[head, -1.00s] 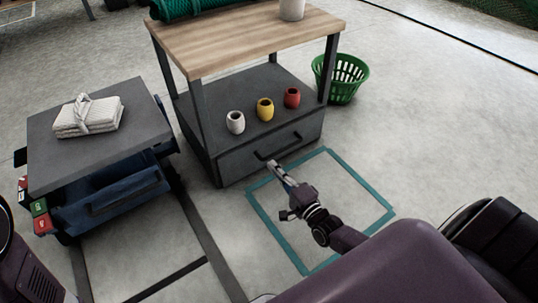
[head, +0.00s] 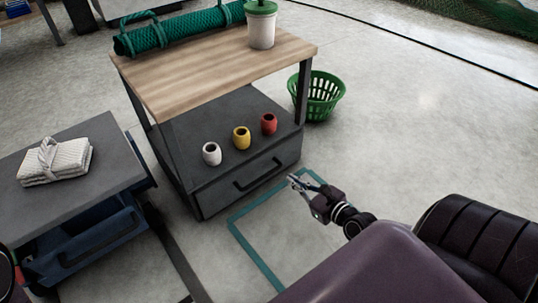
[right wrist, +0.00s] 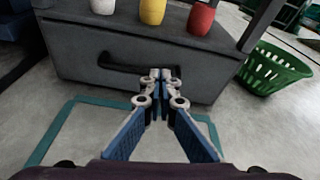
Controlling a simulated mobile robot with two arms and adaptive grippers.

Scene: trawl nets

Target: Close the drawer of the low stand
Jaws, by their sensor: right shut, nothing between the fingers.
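The low stand (head: 215,70) has a wooden top, a grey lower shelf and a grey drawer (head: 215,197) with a dark bar handle (head: 263,173). The drawer front looks about flush with the stand, with no open inside showing. My right gripper (head: 293,179) is shut and empty, just in front of the drawer's right part and near the handle. In the right wrist view its fingertips (right wrist: 163,75) overlap the handle's right end (right wrist: 125,66); I cannot tell whether they touch. My left gripper is not in view.
White, yellow and red cups (head: 241,138) stand on the shelf. A green net roll (head: 175,32) and a lidded jar (head: 261,25) are on top. A green basket (head: 320,97) stands right. A grey-topped blue cart (head: 110,150) stands left. Teal-taped floor (head: 250,256) is clear.

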